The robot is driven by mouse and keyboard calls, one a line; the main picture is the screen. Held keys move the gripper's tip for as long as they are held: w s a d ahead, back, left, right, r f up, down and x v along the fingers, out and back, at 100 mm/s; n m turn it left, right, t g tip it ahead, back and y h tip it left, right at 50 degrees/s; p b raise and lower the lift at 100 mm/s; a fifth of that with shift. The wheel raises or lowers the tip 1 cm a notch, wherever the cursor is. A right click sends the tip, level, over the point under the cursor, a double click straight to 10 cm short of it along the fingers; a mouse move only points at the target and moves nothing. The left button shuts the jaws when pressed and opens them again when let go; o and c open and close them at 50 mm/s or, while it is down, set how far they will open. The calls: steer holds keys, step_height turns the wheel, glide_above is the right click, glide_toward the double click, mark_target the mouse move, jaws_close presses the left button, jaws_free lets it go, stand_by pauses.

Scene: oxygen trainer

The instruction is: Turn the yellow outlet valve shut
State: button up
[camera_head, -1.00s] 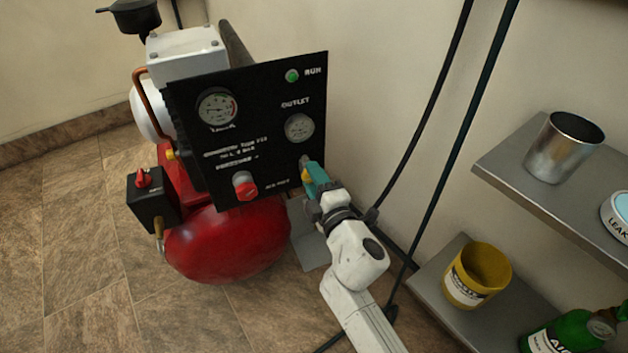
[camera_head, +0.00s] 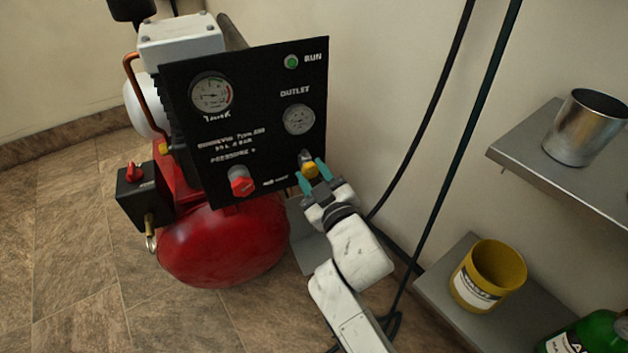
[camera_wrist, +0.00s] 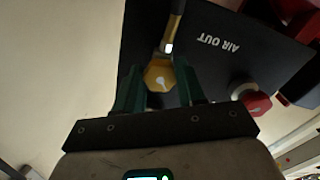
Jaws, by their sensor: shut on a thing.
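The yellow outlet valve (camera_head: 309,170) is a small knob low on the right of the black panel, below the outlet gauge (camera_head: 299,119). In the wrist view the knob (camera_wrist: 159,76) shows a pale pointer mark on its face, and a brass-coloured pipe (camera_wrist: 174,28) runs off from it. My gripper (camera_head: 313,173) is at the panel with its teal fingers on either side of the knob. The wrist view also shows my gripper (camera_wrist: 158,82) shut on the knob, one finger at each side.
A red knob (camera_head: 241,181) sits on the panel left of the valve. The red tank (camera_head: 222,245) is below. Black hoses (camera_head: 449,150) hang at the right. Shelves at the right hold a metal cup (camera_head: 585,128), a yellow pot (camera_head: 488,275) and a green bottle (camera_head: 590,335).

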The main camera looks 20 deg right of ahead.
steer(key=m+b, duration=0.1)
steer(key=m, duration=0.1)
steer(key=m+b, duration=0.1)
steer(key=shift+f+m, duration=0.35)
steer(key=shift+m, duration=0.05)
steer(key=shift+m+b, duration=1.05)
steer(key=shift+m, duration=1.25)
steer(key=o, duration=0.8)
steer(key=shift+r, duration=0.1)
steer(key=shift+c, duration=0.2)
steer(key=o, duration=0.3)
steer(key=shift+r, duration=0.15)
steer(key=s+p, duration=0.2)
steer(key=s, duration=0.9)
steer(key=shift+w, duration=0.1)
